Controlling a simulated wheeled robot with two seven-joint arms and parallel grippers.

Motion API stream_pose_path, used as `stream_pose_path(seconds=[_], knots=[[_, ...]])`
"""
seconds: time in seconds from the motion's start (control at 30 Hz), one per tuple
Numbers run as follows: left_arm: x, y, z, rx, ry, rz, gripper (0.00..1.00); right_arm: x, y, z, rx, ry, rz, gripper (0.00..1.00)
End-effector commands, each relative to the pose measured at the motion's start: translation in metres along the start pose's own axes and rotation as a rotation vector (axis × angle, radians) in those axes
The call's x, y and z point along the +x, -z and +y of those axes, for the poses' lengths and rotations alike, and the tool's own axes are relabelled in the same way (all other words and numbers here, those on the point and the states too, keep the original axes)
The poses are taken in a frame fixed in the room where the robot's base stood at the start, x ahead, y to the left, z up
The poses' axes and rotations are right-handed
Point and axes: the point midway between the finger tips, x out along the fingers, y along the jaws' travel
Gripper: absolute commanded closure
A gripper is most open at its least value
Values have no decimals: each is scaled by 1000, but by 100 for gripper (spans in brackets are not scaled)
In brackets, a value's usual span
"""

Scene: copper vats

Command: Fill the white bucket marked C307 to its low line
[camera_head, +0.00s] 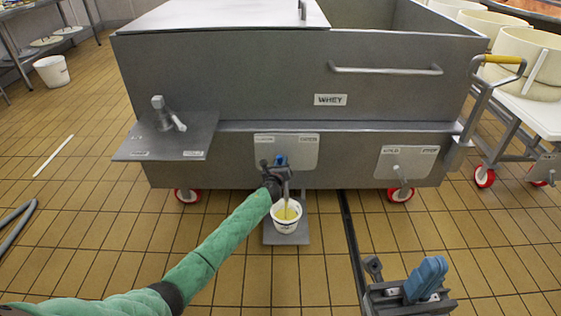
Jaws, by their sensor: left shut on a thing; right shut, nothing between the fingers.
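A small white bucket (286,226) stands upright on a low grey platform (271,239) below the tap of the vat. Yellowish liquid shows inside it. Its marking and low line are too small to read. The tap (286,180) hangs from the vat's front above the bucket, and a pale streak runs from its spout towards the liquid. My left gripper (277,163) is at the tap, shut on what looks like its handle, and hides part of it. My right gripper (427,277) is shut and empty at the lower right, apart from everything.
The grey WHEY vat (220,85) stands on red wheels across the middle. Its left shelf (190,140) carries another fitting. A second white bucket (52,71) stands at the far left. Cream tubs (528,60) are on a white table at right. Tiled floor in front is mostly clear.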

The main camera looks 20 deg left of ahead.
Motion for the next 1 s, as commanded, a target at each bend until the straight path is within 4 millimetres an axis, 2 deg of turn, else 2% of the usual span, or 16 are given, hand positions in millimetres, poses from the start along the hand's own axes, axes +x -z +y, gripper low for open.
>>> stream_pose_path(seconds=[0.13, 0.17, 0.27, 0.53, 0.67, 1.0], knots=[[0, 0, 0, 0, 0, 0, 100, 1, -1, 0, 1, 1, 2, 100], [0, 0, 0, 0, 0, 0, 78, 1, -1, 0, 2, 1, 3, 100], [0, 0, 0, 0, 0, 0, 60, 2, -2, -1, 4, -2, 3, 100], [0, 0, 0, -1, 0, 0, 60, 3, -2, -2, 7, -8, 4, 100], [-7, -1, 0, -1, 1, 0, 60, 6, -2, -2, 4, -7, 5, 100], [-56, 0, 0, -1, 1, 1, 60, 12, 2, 2, -29, 7, -7, 100]])
